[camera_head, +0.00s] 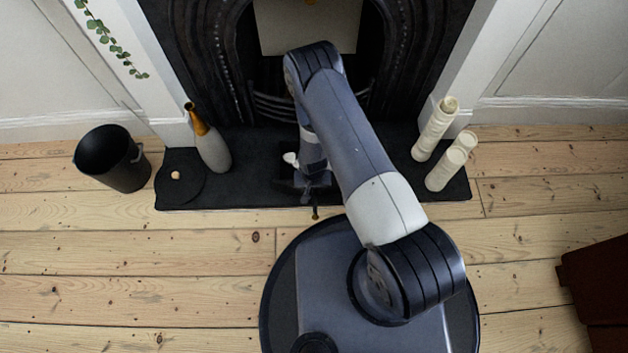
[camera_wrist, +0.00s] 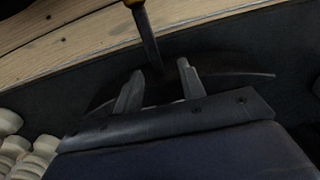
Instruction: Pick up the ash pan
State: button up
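The ash pan (camera_wrist: 235,80) is a dark, shallow, curved pan in the wrist view, lying on the dark hearth. Its dark handle (camera_wrist: 147,40) with a yellow end points up toward the floorboards. In the head view the handle (camera_head: 315,208) shows just past the hearth's front edge, and the pan is mostly hidden by my arm. My gripper (camera_wrist: 160,70) is over the pan with its two fingers apart, one on each side of the handle's base. I see a gap between each finger and the handle. My gripper (camera_head: 308,188) is low over the hearth in the head view.
The hearth (camera_head: 255,190) fronts a black fireplace. A grey bottle (camera_head: 213,152) and a round dark piece (camera_head: 190,185) are on its left, cream candles (camera_head: 436,128) on its right. A black bucket (camera_head: 112,158) stands left. The floorboards in front are mostly clear.

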aim_at(314, 195)
jog(key=f, duration=0.1)
jog(key=f+b, duration=0.1)
jog(key=f, duration=0.1)
jog(key=f+b, duration=0.1)
jog(key=f, duration=0.1)
jog(key=shift+d+f, duration=0.1)
jog(key=shift+d, duration=0.2)
jog(key=shift+c, duration=0.2)
grip_shut()
